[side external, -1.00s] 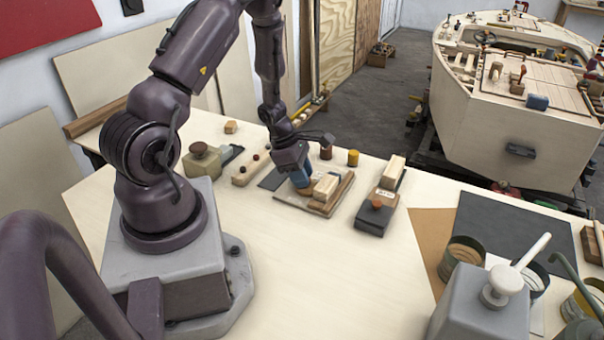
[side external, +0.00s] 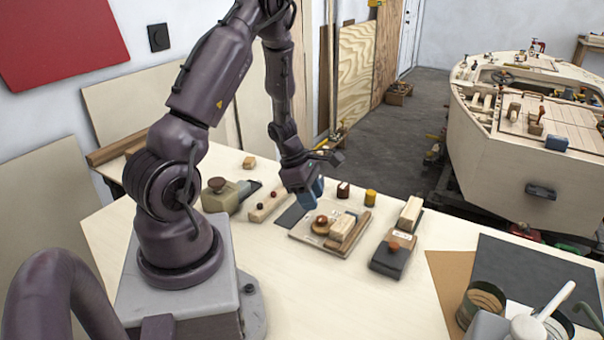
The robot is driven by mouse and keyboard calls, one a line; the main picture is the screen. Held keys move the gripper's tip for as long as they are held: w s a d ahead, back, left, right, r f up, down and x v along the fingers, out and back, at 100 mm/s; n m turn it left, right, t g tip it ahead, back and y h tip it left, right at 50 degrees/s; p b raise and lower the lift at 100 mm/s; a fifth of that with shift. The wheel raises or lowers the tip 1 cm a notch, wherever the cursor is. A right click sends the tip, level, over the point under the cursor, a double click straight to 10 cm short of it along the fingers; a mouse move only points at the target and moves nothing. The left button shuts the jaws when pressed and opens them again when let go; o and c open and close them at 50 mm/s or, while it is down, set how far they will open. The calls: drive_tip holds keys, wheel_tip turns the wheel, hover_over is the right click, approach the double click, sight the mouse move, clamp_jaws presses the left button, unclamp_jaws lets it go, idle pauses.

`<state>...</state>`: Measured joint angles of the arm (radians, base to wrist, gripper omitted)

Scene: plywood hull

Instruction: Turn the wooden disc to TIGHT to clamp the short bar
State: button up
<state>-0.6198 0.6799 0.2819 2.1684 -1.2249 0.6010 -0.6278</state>
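The wooden disc (side external: 318,228) sits on a pale board (side external: 306,237) in the middle of the bench, with a reddish-brown knob on top. Its TIGHT marking is too small to read. A short pale bar (side external: 343,228) lies on the board just right of the disc, beside a longer brown strip (side external: 358,226). I cannot tell whether the disc presses on the bar. My gripper (side external: 317,205), with blue fingers pointing down, hangs just above and behind the disc, apparently clear of it. The finger gap is not visible.
A dark block with an orange knob and a pale bar (side external: 390,259) stands right of the board. Brown (side external: 343,190) and yellow (side external: 370,198) cylinders stand behind. A knobbed wooden piece (side external: 268,205) and an olive-grey tool (side external: 222,199) lie left.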

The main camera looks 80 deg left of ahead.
drive_tip(key=v, duration=0.8)
drive_tip(key=s+d+r+m+t+y, duration=0.1)
drive_tip(key=s+d+r+m, duration=0.1)
drive_tip(key=d+r+m, duration=0.8)
drive_tip(key=s+d+r+m+y, duration=0.1)
drive_tip(key=s+d+r+m, duration=0.1)
drive_tip(key=d+r+m, duration=0.8)
drive_tip(key=d+m, duration=0.3)
drive_tip(key=m, duration=0.6)
drive_tip(key=shift+s+m+t, duration=0.15)
drive_tip(key=shift+m+t, duration=0.25)
